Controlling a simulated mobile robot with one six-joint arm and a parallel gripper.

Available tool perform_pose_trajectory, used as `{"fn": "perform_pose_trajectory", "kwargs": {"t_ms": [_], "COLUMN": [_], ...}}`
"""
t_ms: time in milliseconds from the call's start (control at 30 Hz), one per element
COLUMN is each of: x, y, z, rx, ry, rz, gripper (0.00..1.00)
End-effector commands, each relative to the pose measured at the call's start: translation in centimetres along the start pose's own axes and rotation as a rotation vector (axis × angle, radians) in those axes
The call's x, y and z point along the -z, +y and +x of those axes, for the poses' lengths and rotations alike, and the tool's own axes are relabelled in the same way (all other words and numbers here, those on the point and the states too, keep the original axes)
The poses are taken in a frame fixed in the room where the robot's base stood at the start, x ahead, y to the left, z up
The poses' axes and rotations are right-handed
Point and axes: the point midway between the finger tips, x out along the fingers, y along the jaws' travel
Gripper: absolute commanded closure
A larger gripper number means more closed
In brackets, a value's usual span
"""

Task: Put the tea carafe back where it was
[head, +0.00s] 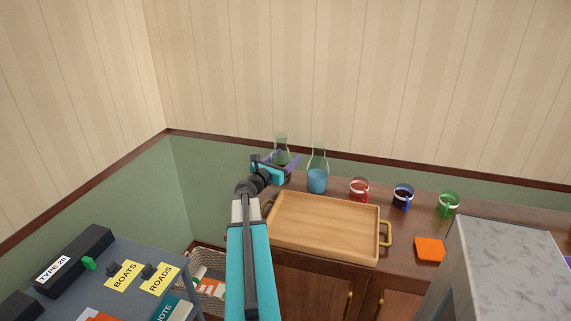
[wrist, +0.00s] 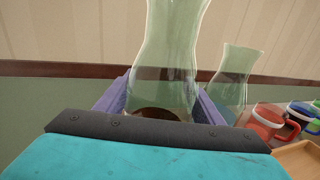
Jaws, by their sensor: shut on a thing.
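The tea carafe (head: 281,141) is clear glass with a flared neck, at the back left end of the counter. It also fills the middle of the wrist view (wrist: 170,70), with dark brown liquid low inside. My gripper (head: 283,164) is shut on it, one purple finger on each side. The carafe looks about upright. Its base is hidden behind my gripper, so I cannot tell whether it touches the counter. A second carafe (head: 317,180) with blue liquid stands just to its right and shows in the wrist view (wrist: 234,76).
A wooden tray (head: 325,225) with brass handles lies empty on the counter (head: 405,230). Red (head: 359,189), blue (head: 403,197) and green (head: 448,205) mugs stand along the back. An orange square (head: 429,250) lies at right. A labelled cart (head: 100,260) stands at left.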

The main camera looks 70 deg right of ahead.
Motion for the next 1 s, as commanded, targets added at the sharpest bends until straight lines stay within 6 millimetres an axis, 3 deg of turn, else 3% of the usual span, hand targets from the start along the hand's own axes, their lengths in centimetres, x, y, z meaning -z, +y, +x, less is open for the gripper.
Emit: {"fn": "perform_pose_trajectory", "kwargs": {"t_ms": [800,1000], "x": [0.0,2.1], "y": [1.2,1.1], "z": [1.7,1.6], "rx": [0.001,0.001], "ry": [-0.003,-0.001], "rz": [-0.001,-0.002], "gripper": [0.91,0.91]}}
